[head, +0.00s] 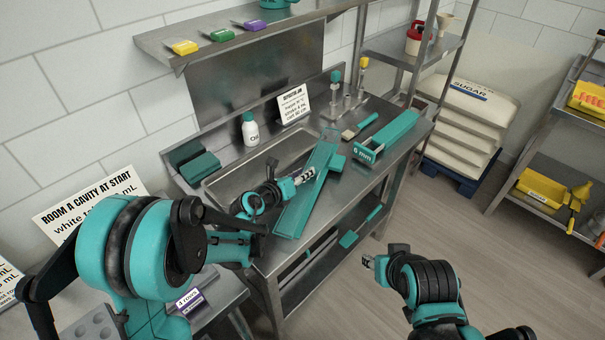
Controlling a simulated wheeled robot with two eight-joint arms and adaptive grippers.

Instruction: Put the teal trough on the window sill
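A long teal piece (292,212) lies slantwise across the front of the steel bench, partly over the sink. A second teal piece (395,132), long with a frame-like end marked "6 mm", lies at the bench's right. I cannot tell for sure which is the trough. My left gripper (309,174) is over the slanted piece, its small fingertips at or just above the surface; contact and finger gap are unclear. My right gripper (368,261) hangs low in front of the bench, apart from both pieces; its finger gap is unclear. I see no window sill.
The sink (225,185), a white bottle (250,130), a sign card (294,104) and a brush (360,126) are on the bench. A wall shelf (200,50) overhangs its back. Sugar sacks (470,120) stand at right. The floor (500,250) is clear.

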